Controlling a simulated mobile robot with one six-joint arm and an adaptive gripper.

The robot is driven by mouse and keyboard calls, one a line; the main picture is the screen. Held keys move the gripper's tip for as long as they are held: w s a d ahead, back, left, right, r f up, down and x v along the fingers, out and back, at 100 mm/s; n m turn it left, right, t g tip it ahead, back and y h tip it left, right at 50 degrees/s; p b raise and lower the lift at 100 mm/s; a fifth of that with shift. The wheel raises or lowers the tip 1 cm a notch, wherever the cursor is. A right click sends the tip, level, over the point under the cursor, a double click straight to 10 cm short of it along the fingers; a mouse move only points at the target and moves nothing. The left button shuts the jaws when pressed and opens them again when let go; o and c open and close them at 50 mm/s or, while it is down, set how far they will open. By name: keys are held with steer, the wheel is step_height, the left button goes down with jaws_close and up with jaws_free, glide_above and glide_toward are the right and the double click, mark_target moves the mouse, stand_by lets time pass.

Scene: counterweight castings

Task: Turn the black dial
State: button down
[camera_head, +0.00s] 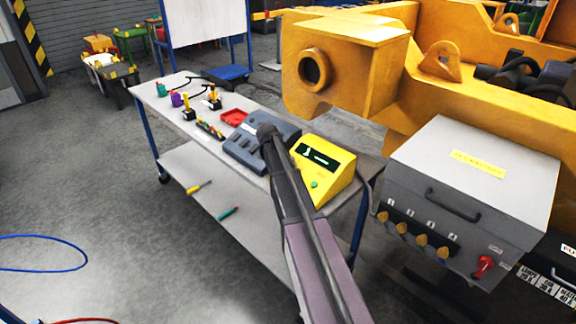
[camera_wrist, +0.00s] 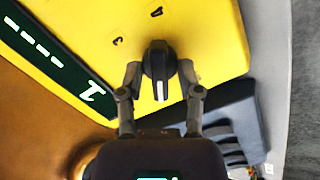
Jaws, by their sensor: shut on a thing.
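The black dial (camera_wrist: 160,70) is on the face of a yellow box (camera_wrist: 210,35), which also shows in the head view (camera_head: 338,181). Numerals are printed beside the dial, and a white mark shows on its grip. My gripper (camera_wrist: 159,68) has one finger on each side of the dial and is shut on it. In the head view my arm covers the dial and my gripper.
A grey-blue device (camera_head: 245,150) with slots stands next to the yellow box on the grey cart (camera_head: 160,100). A grey control box (camera_head: 470,180) and yellow castings (camera_head: 345,60) are on the right.

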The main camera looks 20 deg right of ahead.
steer(key=m, duration=0.6)
steer(key=shift+s+y, duration=0.2)
steer(key=shift+y, duration=0.1)
steer(key=m, duration=0.5)
steer(key=shift+m+t+p, duration=0.3)
steer(key=shift+t, duration=0.1)
steer(key=c, duration=0.6)
jaws_free()
steer(key=shift+c, duration=0.2)
steer(key=shift+w+d, duration=0.1)
